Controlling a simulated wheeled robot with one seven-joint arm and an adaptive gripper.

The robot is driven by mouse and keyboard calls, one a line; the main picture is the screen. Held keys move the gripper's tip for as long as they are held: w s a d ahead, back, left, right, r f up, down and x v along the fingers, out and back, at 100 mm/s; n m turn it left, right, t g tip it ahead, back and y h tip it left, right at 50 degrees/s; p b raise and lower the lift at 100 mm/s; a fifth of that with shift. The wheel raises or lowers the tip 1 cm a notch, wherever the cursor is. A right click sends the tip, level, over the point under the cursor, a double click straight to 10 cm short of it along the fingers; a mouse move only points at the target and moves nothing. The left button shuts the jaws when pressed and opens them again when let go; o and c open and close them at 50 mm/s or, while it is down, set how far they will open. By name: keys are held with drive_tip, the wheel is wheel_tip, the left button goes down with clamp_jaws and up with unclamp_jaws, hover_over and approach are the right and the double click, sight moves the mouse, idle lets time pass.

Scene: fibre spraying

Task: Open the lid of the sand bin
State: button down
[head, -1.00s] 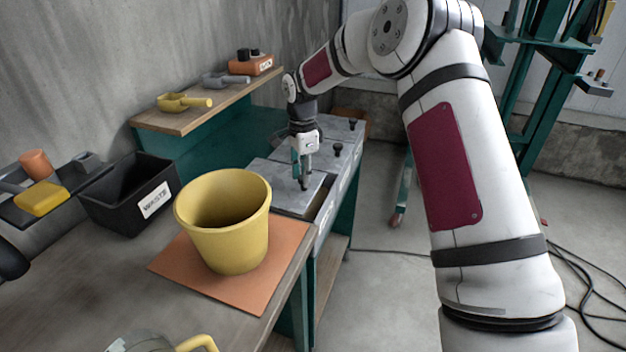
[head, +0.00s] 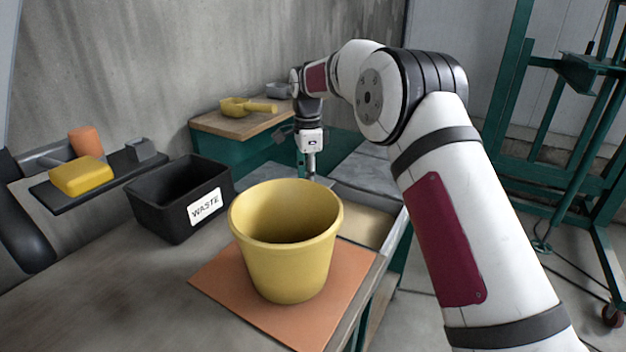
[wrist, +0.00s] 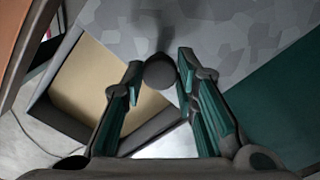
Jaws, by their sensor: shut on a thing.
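The sand bin's lid is a grey galvanised plate (wrist: 225,35), also partly visible in the head view (head: 262,174) behind the yellow bucket. My gripper (wrist: 157,80) is shut on the lid's dark round knob (wrist: 160,72). In the head view my gripper (head: 311,176) points down at the lid, with its fingertips low behind the bucket rim and the knob hidden. The lid is shifted left off part of the bin. Tan sand (wrist: 98,78) shows in the uncovered part, also in the head view (head: 362,219).
A yellow bucket (head: 287,255) stands on an orange mat (head: 225,285) in front of the bin. A black waste box (head: 165,212) is to its left. Another grey lid (head: 372,172) lies beyond the opening.

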drive_tip(key=c, duration=1.3)
unclamp_jaws()
drive_tip(key=shift+r, duration=0.1)
drive_tip(key=shift+r, duration=5.9)
